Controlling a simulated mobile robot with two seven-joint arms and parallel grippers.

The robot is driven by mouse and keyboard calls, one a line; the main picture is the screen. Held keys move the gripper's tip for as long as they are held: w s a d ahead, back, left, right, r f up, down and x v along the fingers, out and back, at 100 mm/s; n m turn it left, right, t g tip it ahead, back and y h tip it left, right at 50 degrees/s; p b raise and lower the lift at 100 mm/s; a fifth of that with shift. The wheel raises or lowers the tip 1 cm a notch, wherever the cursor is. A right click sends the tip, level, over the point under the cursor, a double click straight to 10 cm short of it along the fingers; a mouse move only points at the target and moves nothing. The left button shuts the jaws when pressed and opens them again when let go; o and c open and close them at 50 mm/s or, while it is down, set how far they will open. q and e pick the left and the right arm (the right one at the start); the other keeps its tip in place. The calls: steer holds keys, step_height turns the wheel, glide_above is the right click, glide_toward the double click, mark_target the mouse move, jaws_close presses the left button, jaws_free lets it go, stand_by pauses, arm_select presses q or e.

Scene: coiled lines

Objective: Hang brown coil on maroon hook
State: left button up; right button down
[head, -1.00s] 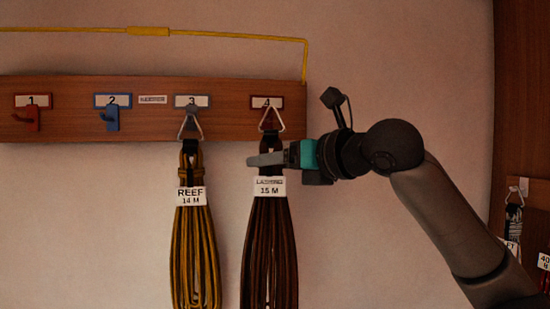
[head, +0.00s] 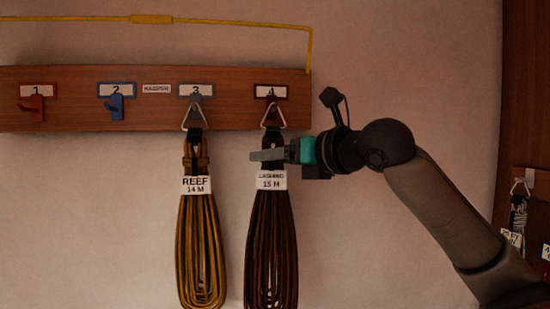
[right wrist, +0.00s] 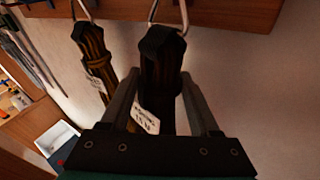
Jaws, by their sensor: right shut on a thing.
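The brown coil (head: 271,245), with a white label reading 15 M, hangs straight down below place 4 on the wooden rail. Its metal triangle ring (head: 273,118) is at the maroon hook (head: 271,107), which it and the dark strap partly hide; I cannot tell whether the hook bears it. My right gripper (head: 264,155) comes from the right and is shut on the brown coil at its dark top strap, just above the label. In the right wrist view the coil (right wrist: 162,65) stands between the two fingers. My left gripper is not in view.
A red hook (head: 33,109) and a blue hook (head: 115,107) are empty. A yellow pipe (head: 230,22) runs above the rail. More coils (head: 517,218) hang at far right.

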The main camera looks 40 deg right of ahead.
steer(key=shift+c, duration=1.4)
jaws_free()
steer(key=shift+o, duration=1.2)
steer(key=shift+f, duration=0.1)
steer(key=shift+s+b, duration=0.35)
steer(key=shift+b, duration=0.05)
steer(key=s+r+b, duration=0.2)
steer(key=s+b, duration=0.4)
steer(key=s, duration=0.8)
steer(key=shift+s+d+r+b, duration=0.2)
steer(key=shift+b, duration=0.1)
